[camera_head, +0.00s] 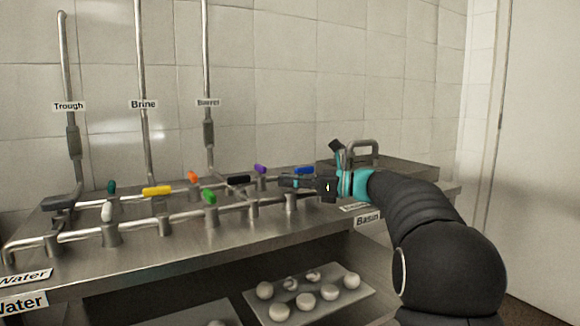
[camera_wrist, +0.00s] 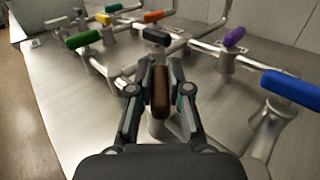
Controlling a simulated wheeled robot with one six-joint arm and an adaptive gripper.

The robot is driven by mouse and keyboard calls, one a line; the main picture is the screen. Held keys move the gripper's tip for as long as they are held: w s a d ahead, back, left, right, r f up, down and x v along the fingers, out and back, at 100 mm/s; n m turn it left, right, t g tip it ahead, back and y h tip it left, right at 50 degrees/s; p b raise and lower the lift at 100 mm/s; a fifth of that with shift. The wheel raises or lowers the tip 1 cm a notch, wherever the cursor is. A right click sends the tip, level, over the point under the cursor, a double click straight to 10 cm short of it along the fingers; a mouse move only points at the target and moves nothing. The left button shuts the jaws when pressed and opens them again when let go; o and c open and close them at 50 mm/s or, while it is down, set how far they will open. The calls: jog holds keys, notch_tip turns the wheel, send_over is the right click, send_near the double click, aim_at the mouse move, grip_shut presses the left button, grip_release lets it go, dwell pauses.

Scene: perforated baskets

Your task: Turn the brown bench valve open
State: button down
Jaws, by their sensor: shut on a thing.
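In the wrist view the brown valve handle (camera_wrist: 161,92) stands between the two fingers of my gripper (camera_wrist: 160,88). My gripper is shut on it, with a finger on each side. The handle runs lengthwise in the wrist picture, away from my wrist. In the head view my gripper (camera_head: 292,182) reaches left over the bench from the right, and it hides the brown handle. The grey valve body below the handle shows partly in the wrist view.
Close by are the blue handle (camera_head: 304,170), purple handle (camera_head: 260,169), black handle (camera_head: 238,180) and green handle (camera_head: 210,197). Orange (camera_head: 193,176), yellow (camera_head: 157,192), white (camera_head: 106,211) and teal (camera_head: 111,187) handles are farther left. Upright pipes rise behind. A tray (camera_head: 262,307) of round items is below.

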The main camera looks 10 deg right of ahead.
jog(key=n+g+y, duration=0.1)
jog(key=n+g, duration=0.1)
jog(key=g, duration=0.1)
jog(key=shift+g, duration=0.3)
jog(key=shift+n+g+y, duration=0.5)
jog(key=shift+n+g, duration=0.7)
jog(key=shift+g, duration=0.3)
jog(key=c, duration=1.1)
grip_release()
jog(key=shift+d, duration=0.1)
jog(key=d, duration=0.8)
jog(key=s+d, duration=0.1)
jog(key=d, duration=0.2)
jog(key=shift+d, duration=0.4)
